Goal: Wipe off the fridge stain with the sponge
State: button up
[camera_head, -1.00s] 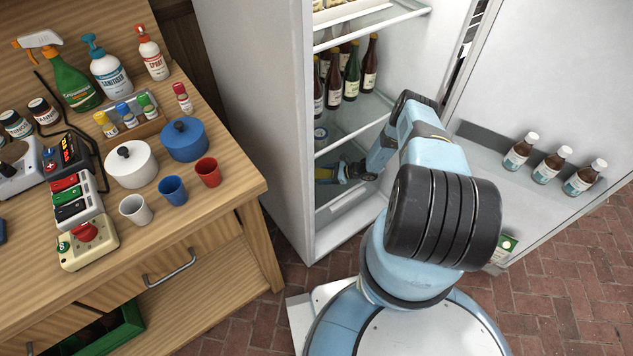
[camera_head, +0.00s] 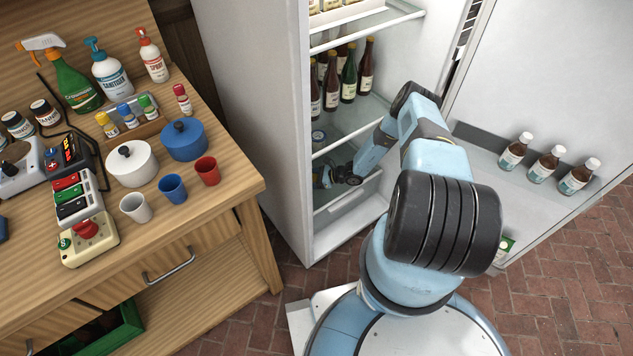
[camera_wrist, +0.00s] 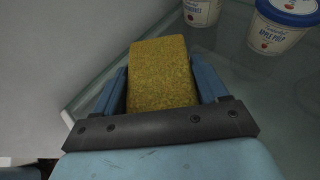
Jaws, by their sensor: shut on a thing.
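My gripper (camera_wrist: 163,85) is shut on a yellow sponge (camera_wrist: 162,72), which sticks out between the two blue fingers in the wrist view. The arm reaches into the open fridge (camera_head: 254,110), and in the head view my gripper (camera_head: 322,177) is low inside, near the left wall, partly hidden. The sponge is over or against a glass shelf (camera_wrist: 240,75); I cannot tell whether it touches. No stain can be made out in either view.
An apple pulp tub (camera_wrist: 284,25) and another tub (camera_wrist: 202,10) stand on the shelf beyond the sponge. Dark bottles (camera_head: 348,80) stand on the shelf above. The open door (camera_head: 560,90) holds several small bottles (camera_head: 546,163). A wooden counter (camera_head: 225,205) stands left.

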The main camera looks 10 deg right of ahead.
jog(key=shift+r, duration=2.35)
